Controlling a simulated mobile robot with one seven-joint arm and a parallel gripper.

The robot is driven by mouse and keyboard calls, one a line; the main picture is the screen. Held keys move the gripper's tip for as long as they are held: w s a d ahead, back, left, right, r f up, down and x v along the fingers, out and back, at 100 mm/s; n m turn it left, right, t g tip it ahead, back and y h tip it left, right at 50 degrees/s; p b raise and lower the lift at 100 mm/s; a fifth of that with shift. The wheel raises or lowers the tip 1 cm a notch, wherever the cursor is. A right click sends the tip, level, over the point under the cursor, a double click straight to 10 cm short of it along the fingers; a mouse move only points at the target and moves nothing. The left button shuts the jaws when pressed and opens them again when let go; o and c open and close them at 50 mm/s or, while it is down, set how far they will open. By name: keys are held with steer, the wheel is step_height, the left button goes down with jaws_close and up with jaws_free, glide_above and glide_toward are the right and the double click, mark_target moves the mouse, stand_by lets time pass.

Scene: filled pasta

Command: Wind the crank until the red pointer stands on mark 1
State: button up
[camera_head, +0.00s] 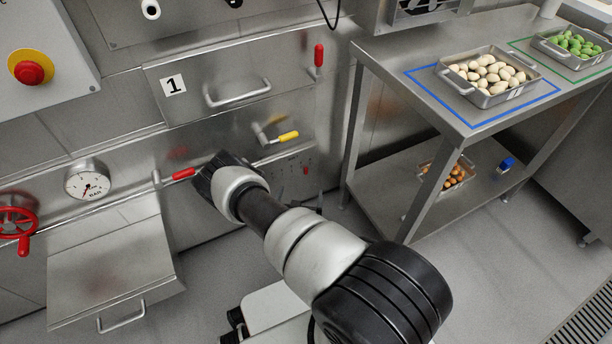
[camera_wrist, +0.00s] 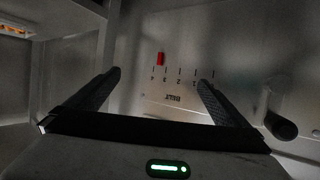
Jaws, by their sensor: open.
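My gripper (camera_wrist: 158,78) is open, its two dark fingers spread with nothing between them. In the head view my gripper (camera_head: 210,174) is near the steel machine front and its fingertips are hard to make out. A scale (camera_wrist: 182,78) with several marks shows upside down beyond the fingers in the wrist view. The red pointer (camera_wrist: 160,58) stands between the two leftmost marks there, away from the right end; the digits are blurred. The pointer (camera_head: 306,170) is small in the head view. A dark round knob (camera_wrist: 281,125), possibly the crank's grip, lies outside the right finger.
A yellow-handled lever (camera_head: 288,135) and a red-handled lever (camera_head: 183,174) stick out of the machine near my gripper. A gauge (camera_head: 87,184) and red handwheel (camera_head: 17,224) are at left. A steel table (camera_head: 408,92) with trays stands at right.

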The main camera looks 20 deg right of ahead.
steer(key=shift+x, duration=0.85)
steer(key=p+v, duration=0.4)
steer(key=v, duration=0.6)
steer(key=shift+p, duration=0.35)
